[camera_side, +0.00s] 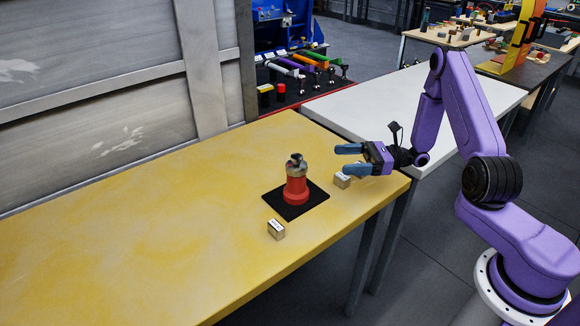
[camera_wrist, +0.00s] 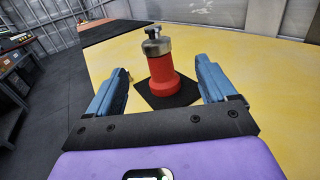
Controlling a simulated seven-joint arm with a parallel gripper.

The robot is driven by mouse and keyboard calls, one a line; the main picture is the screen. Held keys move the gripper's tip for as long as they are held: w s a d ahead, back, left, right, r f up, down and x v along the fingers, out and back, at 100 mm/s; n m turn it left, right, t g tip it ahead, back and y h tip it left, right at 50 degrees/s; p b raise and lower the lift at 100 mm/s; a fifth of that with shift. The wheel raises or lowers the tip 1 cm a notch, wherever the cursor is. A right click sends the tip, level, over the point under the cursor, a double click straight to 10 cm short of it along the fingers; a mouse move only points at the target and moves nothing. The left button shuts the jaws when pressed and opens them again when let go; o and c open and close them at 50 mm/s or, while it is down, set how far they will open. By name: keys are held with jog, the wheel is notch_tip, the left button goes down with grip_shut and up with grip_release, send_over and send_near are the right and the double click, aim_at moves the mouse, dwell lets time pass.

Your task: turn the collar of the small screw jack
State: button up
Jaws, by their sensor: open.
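The small screw jack (camera_side: 296,188) stands upright on a black square mat (camera_side: 280,207) on the yellow table. It has a red body and a metal collar (camera_side: 297,169) with a dark head on top. In the wrist view the jack (camera_wrist: 163,72) stands ahead, with its grey collar (camera_wrist: 156,47) near the top edge. My gripper (camera_side: 348,159) is open and empty, to the right of the jack and apart from it. In the wrist view the two blue fingers of my gripper (camera_wrist: 165,80) frame the jack without visible contact.
On the yellow table (camera_side: 130,225), one small pale labelled block (camera_side: 276,229) lies in front of the mat and another (camera_side: 342,180) lies below my gripper. A white table (camera_side: 400,105) adjoins behind. The left of the yellow table is clear.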

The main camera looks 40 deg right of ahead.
aim_at(290, 165)
jog(key=shift+n+g, duration=0.4)
jog(key=shift+g, duration=0.1)
jog(key=x, duration=1.5)
jog(key=shift+w+a+f, duration=0.1)
jog(key=shift+a+f, duration=0.05)
jog(key=shift+a, duration=0.2)
jog(key=c, duration=1)
